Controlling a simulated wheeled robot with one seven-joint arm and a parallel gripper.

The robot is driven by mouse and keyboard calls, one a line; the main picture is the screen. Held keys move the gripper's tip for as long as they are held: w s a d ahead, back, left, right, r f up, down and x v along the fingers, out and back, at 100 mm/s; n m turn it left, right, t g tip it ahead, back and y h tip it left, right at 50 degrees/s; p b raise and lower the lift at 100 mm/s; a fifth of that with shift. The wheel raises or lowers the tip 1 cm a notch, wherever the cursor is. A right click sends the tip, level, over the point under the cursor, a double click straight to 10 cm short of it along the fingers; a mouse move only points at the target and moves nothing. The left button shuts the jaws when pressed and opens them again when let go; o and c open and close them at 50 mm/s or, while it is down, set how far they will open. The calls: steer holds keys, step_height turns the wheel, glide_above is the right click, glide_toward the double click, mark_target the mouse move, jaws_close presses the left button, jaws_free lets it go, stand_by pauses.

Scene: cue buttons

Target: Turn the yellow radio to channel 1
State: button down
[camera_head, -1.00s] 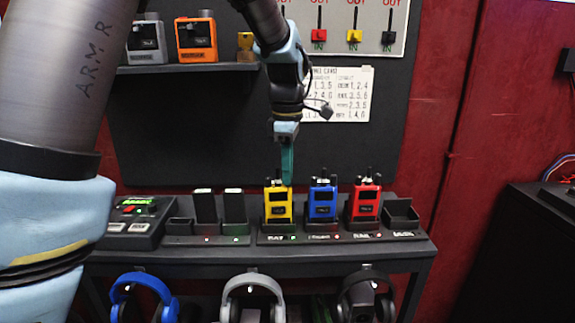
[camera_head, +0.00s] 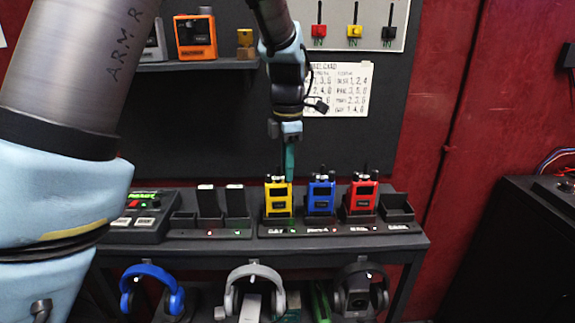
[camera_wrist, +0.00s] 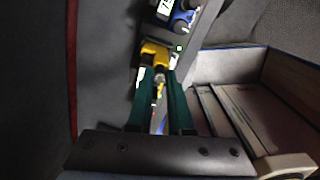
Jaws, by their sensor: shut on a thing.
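The yellow radio (camera_head: 277,201) stands upright in the charging rack on the table, left of the blue radio (camera_head: 320,197) and the red radio (camera_head: 361,196). My gripper (camera_head: 289,178) points down at the right side of the yellow radio's top. In the wrist view, the two teal fingers (camera_wrist: 160,84) close around a knob on top of the yellow radio (camera_wrist: 155,52). The finger tips partly hide this knob. The channel marking on the knob is too small to read.
A black table rack (camera_head: 340,228) holds the radios, with an empty slot (camera_head: 397,208) at the right. Headphones (camera_head: 255,288) hang below its front. A printed card (camera_head: 338,88) hangs on the wall behind. An orange device (camera_head: 196,36) sits on the upper shelf.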

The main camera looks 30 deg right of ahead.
steer(key=c, duration=0.8)
jaws_free()
steer(key=shift+r, duration=0.1)
step_height(320, 180, up, 11)
steer(key=b, duration=0.2)
steer(key=shift+f, duration=0.2)
steer(key=w+a+f+m, duration=0.2)
steer(key=a+f+m, duration=0.2)
steer(key=a, duration=0.6)
steer(key=w+a+f+m, duration=0.3)
steer(key=a+f+m, duration=0.1)
steer(key=a, duration=0.6)
steer(key=s+a+f+m, duration=0.3)
steer(key=a+m, duration=0.1)
steer(key=a, duration=0.3)
steer(key=s+a+f+m+t, duration=0.1)
steer(key=s+a+f+m, duration=0.3)
steer(key=a, duration=0.4)
steer(key=shift+s+m, duration=0.15)
steer(key=shift+m, duration=0.35)
